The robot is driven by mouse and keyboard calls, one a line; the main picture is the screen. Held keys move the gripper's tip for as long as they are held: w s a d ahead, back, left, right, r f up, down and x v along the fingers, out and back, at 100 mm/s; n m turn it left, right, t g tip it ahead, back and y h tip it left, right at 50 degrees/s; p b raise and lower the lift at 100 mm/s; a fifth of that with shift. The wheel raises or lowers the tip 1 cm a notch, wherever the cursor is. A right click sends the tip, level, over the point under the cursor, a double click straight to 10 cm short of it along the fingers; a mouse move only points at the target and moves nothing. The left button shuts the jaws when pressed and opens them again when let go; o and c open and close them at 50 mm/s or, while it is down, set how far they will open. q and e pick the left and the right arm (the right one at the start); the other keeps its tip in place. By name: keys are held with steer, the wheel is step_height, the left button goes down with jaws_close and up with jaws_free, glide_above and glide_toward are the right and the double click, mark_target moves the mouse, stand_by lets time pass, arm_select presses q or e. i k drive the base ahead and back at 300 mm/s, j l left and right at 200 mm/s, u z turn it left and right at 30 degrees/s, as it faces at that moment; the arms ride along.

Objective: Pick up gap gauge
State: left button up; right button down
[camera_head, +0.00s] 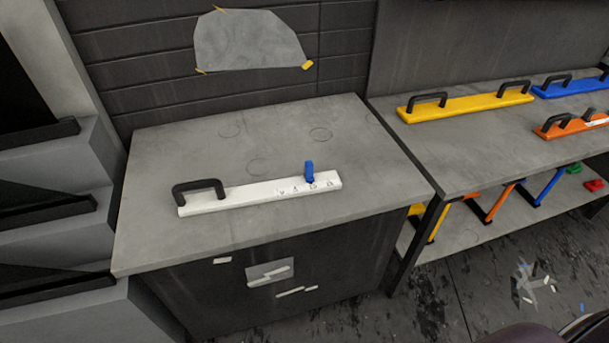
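A long white bar with printed marks, which I take to be the gap gauge (245,194), lies flat on the grey cabinet top (160,155). A black arched handle (200,185) rises from its left end. A small blue piece (309,171) stands upright near its right end. Nothing covers the bar. Neither of my grippers shows in the head view.
A shelf unit (440,158) on the right holds a yellow bar (465,104), a blue bar (570,88) and an orange bar (572,128), with more tools below. Grey steps stand left. Scraps lie on the floor at right. The cabinet top around the white bar is clear.

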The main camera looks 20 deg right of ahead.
mark_target(219, 199)
steer(key=l+u, duration=0.3)
steer(key=l, duration=0.65)
steer(key=k+l+u, duration=0.1)
steer(key=l+u, duration=0.2)
steer(key=l, duration=0.6)
